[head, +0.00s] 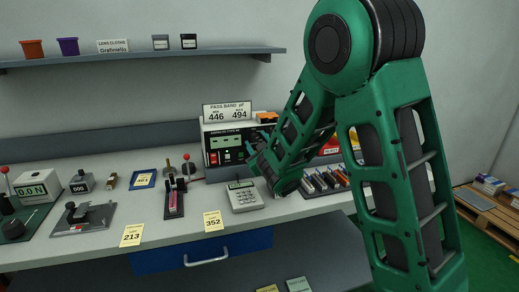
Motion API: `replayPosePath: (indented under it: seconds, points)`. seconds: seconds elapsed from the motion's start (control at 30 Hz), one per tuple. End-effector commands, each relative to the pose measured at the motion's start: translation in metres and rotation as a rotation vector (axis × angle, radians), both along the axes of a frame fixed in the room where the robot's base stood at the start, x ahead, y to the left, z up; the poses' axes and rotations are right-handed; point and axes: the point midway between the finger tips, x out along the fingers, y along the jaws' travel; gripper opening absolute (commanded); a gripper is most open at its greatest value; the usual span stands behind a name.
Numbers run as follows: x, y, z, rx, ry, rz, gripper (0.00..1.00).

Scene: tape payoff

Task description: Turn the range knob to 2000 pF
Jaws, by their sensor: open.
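The meter (214,133), a pale box with a dark front panel, stands at the back of the bench with a green-lit display (226,142). A card on top of it reads "PASS BAND pF", MIN 446, MAX 494. Red marks show low on the panel's left. My green arm comes in from the right and covers the meter's right side. My gripper (252,146) is open, small in view, close in front of the panel's right part. I cannot make out the range knob or its setting, nor whether the gripper touches anything.
A small stand with a pink piece (174,197) is left. Yellow cards 213 (131,235) and 352 (213,221) lie along the front edge.

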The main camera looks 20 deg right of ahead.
Motion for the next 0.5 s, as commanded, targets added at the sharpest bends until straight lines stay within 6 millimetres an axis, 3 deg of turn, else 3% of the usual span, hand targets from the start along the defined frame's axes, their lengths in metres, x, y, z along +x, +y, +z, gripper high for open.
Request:
replayPosePath:
  seconds: [0.3, 0.5]
  points:
    - [-0.053, 0.001, -0.001, -0.002, 0.003, 0.005, 0.42]
    - [-0.077, 0.001, -0.001, -0.002, 0.004, 0.003, 0.42]
